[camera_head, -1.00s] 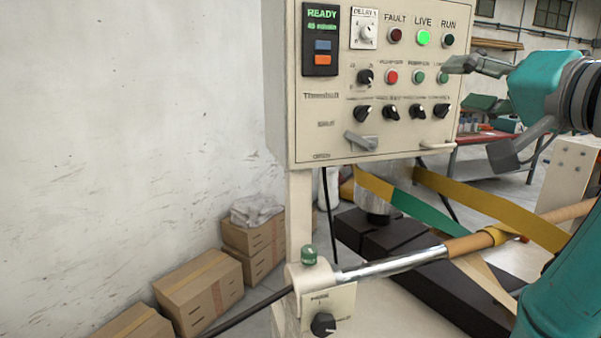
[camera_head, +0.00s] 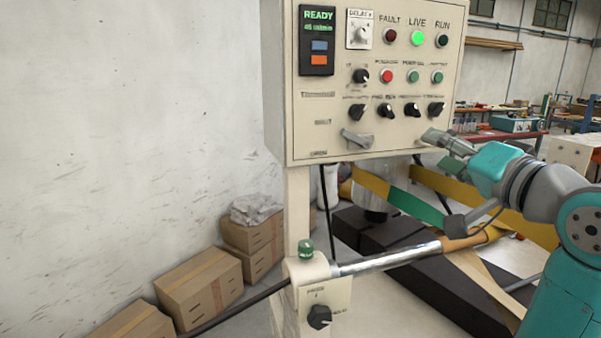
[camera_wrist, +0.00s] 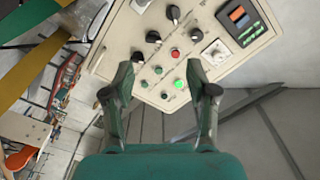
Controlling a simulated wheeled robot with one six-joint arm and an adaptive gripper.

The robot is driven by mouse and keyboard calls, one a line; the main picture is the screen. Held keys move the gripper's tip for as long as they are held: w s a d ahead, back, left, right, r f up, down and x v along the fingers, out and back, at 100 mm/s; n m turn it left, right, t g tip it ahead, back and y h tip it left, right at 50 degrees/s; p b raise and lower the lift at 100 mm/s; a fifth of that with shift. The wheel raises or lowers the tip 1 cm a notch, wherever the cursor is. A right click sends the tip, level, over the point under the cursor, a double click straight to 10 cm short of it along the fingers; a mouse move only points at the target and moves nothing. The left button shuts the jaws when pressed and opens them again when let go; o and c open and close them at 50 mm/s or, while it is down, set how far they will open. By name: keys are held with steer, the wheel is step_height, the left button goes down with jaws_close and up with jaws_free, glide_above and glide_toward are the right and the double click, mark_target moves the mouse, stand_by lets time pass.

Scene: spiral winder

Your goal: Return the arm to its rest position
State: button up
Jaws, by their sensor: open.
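My gripper (camera_head: 440,143) is at the right of the control panel (camera_head: 328,108) in the head view, by its lower right corner. The teal wrist and grey arm links reach back to the right edge. In the wrist view my gripper (camera_wrist: 160,90) has its two dark fingers wide apart with nothing between them but a view of the panel (camera_wrist: 130,55). The panel's display reads READY, and its green LIVE lamp (camera_head: 416,38) is lit. The FAULT and RUN lamps look dark.
Below the panel a shiny mandrel (camera_head: 385,260) runs right, with yellow and green belts (camera_head: 400,195) behind it. A post with a green button (camera_head: 305,249) and black knob (camera_head: 319,317) stands in front. Cardboard boxes (camera_head: 200,285) line the wall. A workbench (camera_head: 500,135) stands behind right.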

steer(key=s+a+f+m+h, duration=0.1)
steer(key=s+f+h, duration=0.1)
steer(key=f, duration=1.4)
steer(key=s+f+h, duration=0.2)
steer(key=f, duration=1.4)
steer(key=s+a+f+n+g+h, duration=0.1)
steer(key=s+f, duration=1.1)
steer(key=f, duration=0.1)
steer(key=s+a+f+n, duration=0.1)
steer(key=s+f+n, duration=0.1)
steer(key=s, duration=1.3)
steer(key=s+a+f+n+g, duration=0.1)
steer(key=s+n, duration=0.3)
steer(key=s, duration=1.1)
steer(key=shift+f+g, duration=0.3)
steer(key=shift+f, duration=0.5)
steer(key=shift+a, duration=0.1)
steer(key=shift+c, duration=0.4)
